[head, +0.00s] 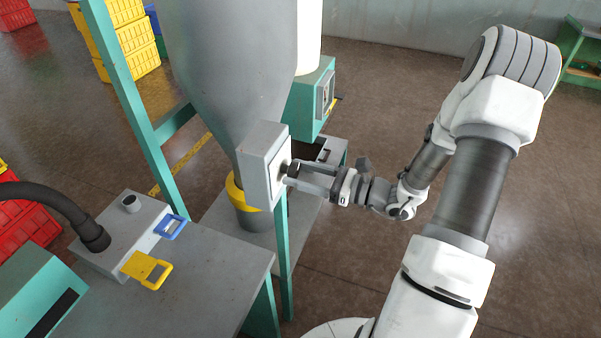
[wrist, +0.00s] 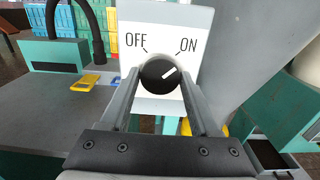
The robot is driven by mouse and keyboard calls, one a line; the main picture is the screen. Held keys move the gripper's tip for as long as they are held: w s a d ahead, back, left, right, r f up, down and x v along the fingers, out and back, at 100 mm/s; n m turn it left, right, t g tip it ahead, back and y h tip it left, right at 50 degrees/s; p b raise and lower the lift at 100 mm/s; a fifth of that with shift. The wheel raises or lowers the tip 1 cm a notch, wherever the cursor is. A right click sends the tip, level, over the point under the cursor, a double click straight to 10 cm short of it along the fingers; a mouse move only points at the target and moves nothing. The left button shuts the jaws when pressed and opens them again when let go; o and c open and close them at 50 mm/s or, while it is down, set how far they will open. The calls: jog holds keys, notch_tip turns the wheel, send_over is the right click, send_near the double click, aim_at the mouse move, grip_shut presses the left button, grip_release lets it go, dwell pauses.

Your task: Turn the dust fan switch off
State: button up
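The dust fan switch is a grey box (head: 265,165) with a white face plate (wrist: 195,22) marked OFF at left and ON at right. Its round black knob (wrist: 160,75) has a white pointer line aimed up and right, toward ON. My gripper (wrist: 159,78) faces the plate, its two fingers apart, one on each side of the knob. The fingertips sit right at the knob's edges; whether they press on it I cannot tell. In the head view, my gripper (head: 291,174) reaches the box from the right, and the knob is mostly hidden.
A grey hopper (head: 230,70) stands behind the box, beside a green post (head: 135,100). A green machine (head: 305,105) stands behind. Floor at right is open.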

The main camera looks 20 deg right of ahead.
jog(key=c, duration=0.9)
jog(key=shift+o, duration=0.2)
